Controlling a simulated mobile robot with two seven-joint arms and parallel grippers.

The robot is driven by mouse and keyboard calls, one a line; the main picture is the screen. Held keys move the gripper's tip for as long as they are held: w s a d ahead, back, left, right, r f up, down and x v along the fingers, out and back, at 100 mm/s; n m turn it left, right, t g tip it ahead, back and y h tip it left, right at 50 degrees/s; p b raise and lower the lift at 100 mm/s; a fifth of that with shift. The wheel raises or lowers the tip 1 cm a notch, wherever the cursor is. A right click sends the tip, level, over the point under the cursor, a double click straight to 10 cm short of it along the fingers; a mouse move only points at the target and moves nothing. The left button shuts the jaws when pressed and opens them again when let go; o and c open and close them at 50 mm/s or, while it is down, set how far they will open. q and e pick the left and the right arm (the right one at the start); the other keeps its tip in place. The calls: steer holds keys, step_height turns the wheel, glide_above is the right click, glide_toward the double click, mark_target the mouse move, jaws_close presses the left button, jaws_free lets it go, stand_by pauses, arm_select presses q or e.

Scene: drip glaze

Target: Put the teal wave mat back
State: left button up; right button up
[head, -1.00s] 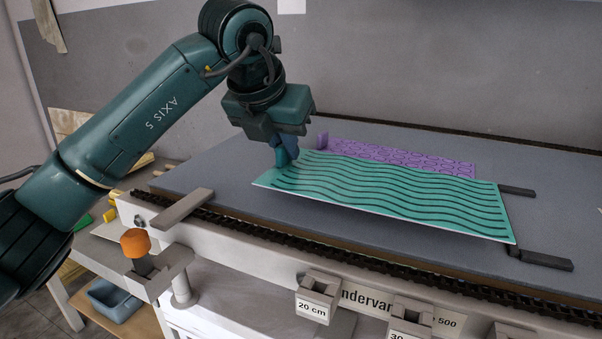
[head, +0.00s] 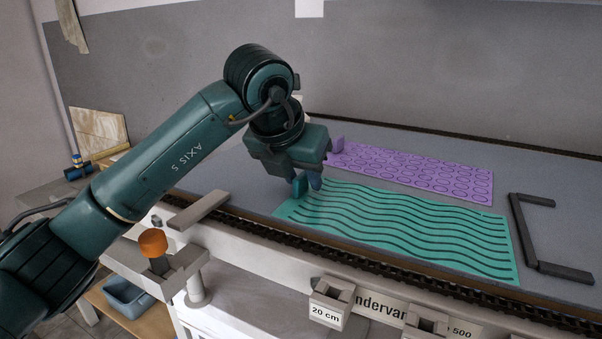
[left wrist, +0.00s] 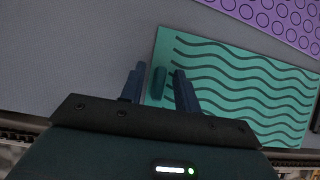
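The teal wave mat (head: 410,230) lies flat on the grey table top, with dark wavy lines across it. It also shows in the left wrist view (left wrist: 240,95). Its upright teal tab (left wrist: 158,83) stands at the mat's left end. My left gripper (left wrist: 158,88) is open, one finger on each side of the tab, with a gap showing on both sides. In the head view the left gripper (head: 309,184) is low over the mat's left end. My right gripper is in neither view.
A purple mat with circles (head: 420,172) lies just behind the teal mat, with its own purple tab (head: 337,146). A dark corner frame (head: 530,235) lies to the right. A grey bar (head: 199,210) and an orange knob (head: 153,243) are at the front left.

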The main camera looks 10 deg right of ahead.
arm_select(q)
steer(key=b+v, duration=0.1)
steer(key=v, duration=1.1)
